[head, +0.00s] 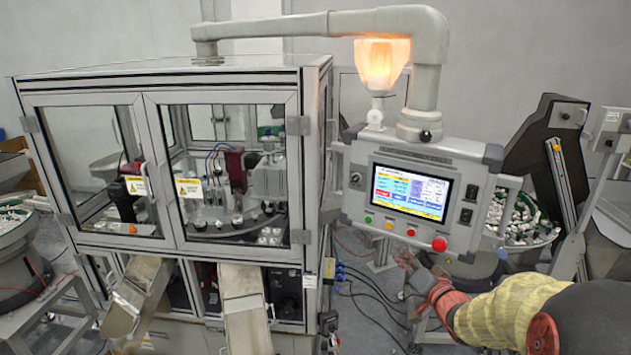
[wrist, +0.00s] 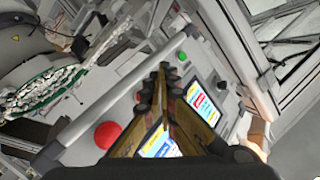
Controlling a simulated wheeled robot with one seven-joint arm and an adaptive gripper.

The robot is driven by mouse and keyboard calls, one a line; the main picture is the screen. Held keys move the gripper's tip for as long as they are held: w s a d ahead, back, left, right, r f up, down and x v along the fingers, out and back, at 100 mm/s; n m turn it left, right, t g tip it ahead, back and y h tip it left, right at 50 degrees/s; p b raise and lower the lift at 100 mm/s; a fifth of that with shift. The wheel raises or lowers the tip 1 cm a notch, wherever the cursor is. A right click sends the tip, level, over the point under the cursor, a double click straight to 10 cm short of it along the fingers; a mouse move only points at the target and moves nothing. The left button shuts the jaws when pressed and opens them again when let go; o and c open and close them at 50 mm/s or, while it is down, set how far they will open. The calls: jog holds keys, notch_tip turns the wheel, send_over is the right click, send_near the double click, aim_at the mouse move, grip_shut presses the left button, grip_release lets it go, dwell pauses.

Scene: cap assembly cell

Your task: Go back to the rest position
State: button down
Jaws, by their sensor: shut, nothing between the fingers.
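My gripper (wrist: 171,72) is shut and empty in the wrist view, its two fingers meeting at the tips in front of the control panel. In the head view my arm comes in from the lower right, and the gripper end (head: 408,262) is below the panel's lower edge. The control panel (head: 350,195) carries a lit touchscreen (head: 408,191), a row of small coloured buttons and a red mushroom button (head: 439,244). The red button also shows in the wrist view (wrist: 107,135), left of the fingers. I cannot tell the gap between fingertips and panel.
A glazed machine enclosure (head: 170,160) with metal chutes (head: 136,298) fills the left. An orange lamp (head: 382,62) glows above the panel. A bowl feeder (head: 520,222) with white parts stands behind the panel at the right. Cables (head: 375,310) lie on the floor between.

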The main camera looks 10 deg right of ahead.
jog(key=s+d+f+g+h, duration=0.3)
jog(key=s+d+f+g, duration=0.2)
jog(key=f, duration=0.5)
jog(key=s+f+n+g+h+b, duration=0.1)
jog(key=s+f+n+g+b, duration=0.2)
jog(key=s, duration=0.7)
jog(key=s+a+f+n+g+y+b, duration=0.1)
jog(key=s+a+f+n+b, duration=0.1)
jog(key=s+a+b, duration=0.7)
jog(key=s+a+f+n+g+y+b, duration=0.1)
jog(key=s+a+f+b, duration=0.4)
jog(key=s+a+b, duration=0.5)
jog(key=s+a+y, duration=0.1)
jog(key=a, duration=0.3)
jog(key=shift+a+n+g, duration=0.2)
jog(key=shift+n+g, duration=0.2)
jog(key=shift+s+d, duration=0.1)
jog(key=shift+d, duration=0.05)
